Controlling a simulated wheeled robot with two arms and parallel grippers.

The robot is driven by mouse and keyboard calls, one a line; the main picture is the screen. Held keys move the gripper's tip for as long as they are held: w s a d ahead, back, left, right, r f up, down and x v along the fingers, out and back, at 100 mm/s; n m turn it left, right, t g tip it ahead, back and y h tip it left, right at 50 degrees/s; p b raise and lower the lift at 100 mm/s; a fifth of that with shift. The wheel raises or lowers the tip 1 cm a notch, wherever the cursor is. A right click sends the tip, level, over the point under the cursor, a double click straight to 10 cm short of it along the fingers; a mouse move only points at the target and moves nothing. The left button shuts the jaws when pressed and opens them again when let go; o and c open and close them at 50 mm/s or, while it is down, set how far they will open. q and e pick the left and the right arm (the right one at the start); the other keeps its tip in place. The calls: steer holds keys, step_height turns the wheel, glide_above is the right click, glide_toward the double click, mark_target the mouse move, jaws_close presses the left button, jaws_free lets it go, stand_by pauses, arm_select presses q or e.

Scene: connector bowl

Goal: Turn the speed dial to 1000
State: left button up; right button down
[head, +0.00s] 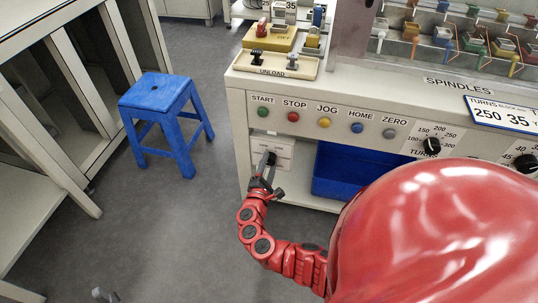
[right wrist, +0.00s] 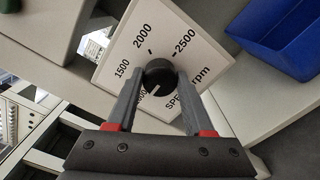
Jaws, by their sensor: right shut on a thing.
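The speed dial is a round black knob (right wrist: 157,72) on a white plate (right wrist: 122,62) marked 1500, 2000, 2500 and "rpm". The knob's white pointer line points to the lower left, toward a label partly hidden behind the left finger; only its last zeros show. My right gripper (right wrist: 160,80) is shut on the knob, one finger on each side. In the head view the right gripper (head: 264,176) reaches the plate (head: 284,152) low on the bench front. A small grey piece, perhaps the tip of my left gripper (head: 106,296), shows at the bottom left edge.
A blue bin (head: 335,185) stands on the shelf right of the dial plate. Above are START, STOP, JOG, HOME and ZERO buttons (head: 325,123) and a TURNS knob (head: 431,146). A blue stool (head: 160,95) stands left; the floor between is clear.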

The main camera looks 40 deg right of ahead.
steer(key=shift+c, duration=1.4)
jaws_free()
steer(key=p+v, duration=0.1)
steer(key=v, duration=1.6)
steer(key=shift+s, duration=0.25)
steer(key=shift+a+f, duration=0.1)
steer(key=shift+a, duration=0.05)
